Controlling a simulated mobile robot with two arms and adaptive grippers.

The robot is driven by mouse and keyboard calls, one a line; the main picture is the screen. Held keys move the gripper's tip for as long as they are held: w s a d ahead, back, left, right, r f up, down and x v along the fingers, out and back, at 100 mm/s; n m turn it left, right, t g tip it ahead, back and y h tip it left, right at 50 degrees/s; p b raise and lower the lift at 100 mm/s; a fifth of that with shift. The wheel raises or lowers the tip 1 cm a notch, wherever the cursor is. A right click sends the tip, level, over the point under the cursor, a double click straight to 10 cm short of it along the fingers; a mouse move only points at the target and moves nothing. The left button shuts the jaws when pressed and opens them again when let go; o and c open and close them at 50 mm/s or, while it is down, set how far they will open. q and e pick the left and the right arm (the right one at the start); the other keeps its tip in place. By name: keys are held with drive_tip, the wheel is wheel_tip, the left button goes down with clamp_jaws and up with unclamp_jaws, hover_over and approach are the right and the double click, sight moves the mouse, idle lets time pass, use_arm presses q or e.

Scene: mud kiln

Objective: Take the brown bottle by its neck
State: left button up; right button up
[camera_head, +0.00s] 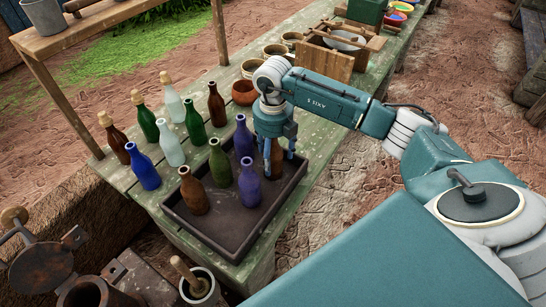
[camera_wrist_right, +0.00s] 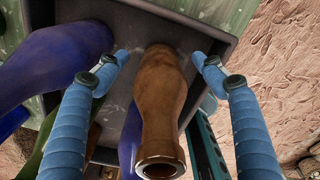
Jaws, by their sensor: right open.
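My right gripper (camera_head: 279,167) points down over the right side of a dark tray (camera_head: 222,224). A brown bottle (camera_head: 276,158) stands between its fingers, partly hidden by them. In the right wrist view my right gripper (camera_wrist_right: 160,58) is open, with one finger on each side of the brown bottle (camera_wrist_right: 161,85). Gaps show between the bottle and both fingers. The bottle's open mouth faces the camera low in that view. Another brown bottle (camera_head: 193,192) stands at the left of the tray. My left gripper is not in view.
A purple bottle (camera_head: 249,184), another purple bottle (camera_head: 243,139) and a green bottle (camera_head: 220,163) share the tray. Several more bottles, including a blue one (camera_head: 143,168), stand on the green table behind. A small reddish bowl (camera_head: 244,93) stands near my arm.

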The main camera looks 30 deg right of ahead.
drive_tip(key=c, duration=1.3)
drive_tip(key=shift+c, duration=0.3)
drive_tip(key=shift+r, duration=0.15)
